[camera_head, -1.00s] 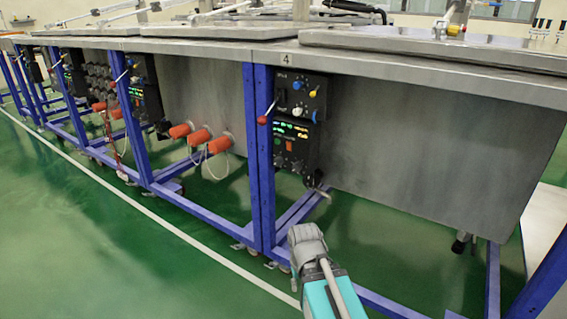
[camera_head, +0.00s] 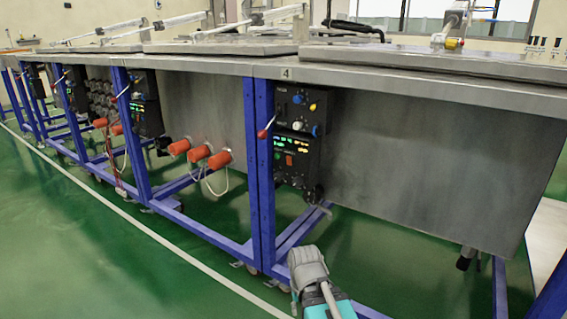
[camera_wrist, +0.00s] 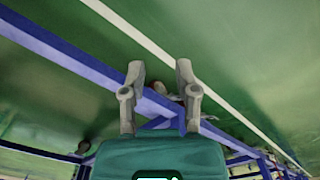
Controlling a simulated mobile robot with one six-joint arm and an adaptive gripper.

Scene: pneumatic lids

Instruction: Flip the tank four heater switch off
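The tank four control panel (camera_head: 299,139) is a black box under the bench, right of the blue post below the label "4" (camera_head: 286,73). Its upper part has blue and yellow knobs and a red-tipped lever (camera_head: 266,131) at its left. Its lower part has lit green displays and a small orange-red switch (camera_head: 289,160); whether this is the heater switch I cannot read. My gripper (camera_head: 306,262) is below and in front of the panel, apart from it. In the wrist view my gripper (camera_wrist: 158,75) has its two fingers spread with nothing between them. The panel is not clear in the wrist view.
Blue frame posts (camera_head: 260,170) and low blue rails (camera_head: 205,228) stand around the panel. Orange plugs (camera_head: 198,154) with hanging cables are to its left. A grey tank wall (camera_head: 420,165) fills the right. The green floor in front is free.

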